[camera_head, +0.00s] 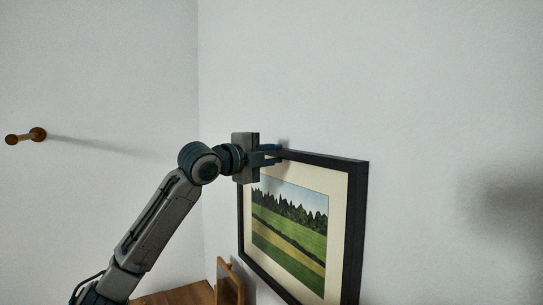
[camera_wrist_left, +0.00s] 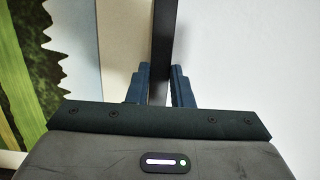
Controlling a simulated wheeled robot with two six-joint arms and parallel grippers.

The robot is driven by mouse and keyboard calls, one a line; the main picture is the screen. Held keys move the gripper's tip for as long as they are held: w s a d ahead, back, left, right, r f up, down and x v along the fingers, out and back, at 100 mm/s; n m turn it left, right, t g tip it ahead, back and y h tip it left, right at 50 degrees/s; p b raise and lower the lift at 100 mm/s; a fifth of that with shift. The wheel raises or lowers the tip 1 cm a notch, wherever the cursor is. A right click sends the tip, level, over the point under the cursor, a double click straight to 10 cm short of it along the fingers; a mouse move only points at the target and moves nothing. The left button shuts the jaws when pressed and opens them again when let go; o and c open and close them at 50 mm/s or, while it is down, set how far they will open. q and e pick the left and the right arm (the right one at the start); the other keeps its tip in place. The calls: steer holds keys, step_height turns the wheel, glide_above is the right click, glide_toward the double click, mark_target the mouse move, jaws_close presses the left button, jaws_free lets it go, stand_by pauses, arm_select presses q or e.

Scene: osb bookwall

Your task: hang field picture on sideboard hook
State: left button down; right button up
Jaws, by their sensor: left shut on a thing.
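The field picture (camera_head: 290,225) has a black frame, a cream mat and green and yellow fields with dark trees. It is upright against or close to the right wall; I cannot tell whether it hangs from a hook. My left gripper (camera_head: 273,153) is shut on the frame's top edge near its left corner. In the left wrist view the two blue fingers (camera_wrist_left: 161,85) hold the black frame bar (camera_wrist_left: 163,45) between them. Any hook behind the picture is hidden. My right gripper is not in view.
A wooden peg (camera_head: 27,136) sticks out from the left wall. A wooden surface (camera_head: 180,294) is at the bottom, below the picture, with a small wooden object (camera_head: 230,283) standing on it. The wall above and right of the picture is bare.

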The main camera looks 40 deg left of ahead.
arm_select(q)
steer(key=c, duration=1.3)
jaws_free()
steer(key=shift+r, duration=0.15)
steer(key=shift+o, duration=0.5)
steer(key=shift+s+d, duration=0.1)
steer(key=shift+s, duration=0.05)
steer(key=shift+s+a+f+b, duration=0.2)
steer(key=shift+s+f+b, duration=0.15)
steer(key=shift+b, duration=0.2)
steer(key=s+b, duration=0.7)
steer(key=s, duration=0.3)
steer(key=shift+a+r+b, duration=0.3)
steer(key=shift+a+r, duration=0.05)
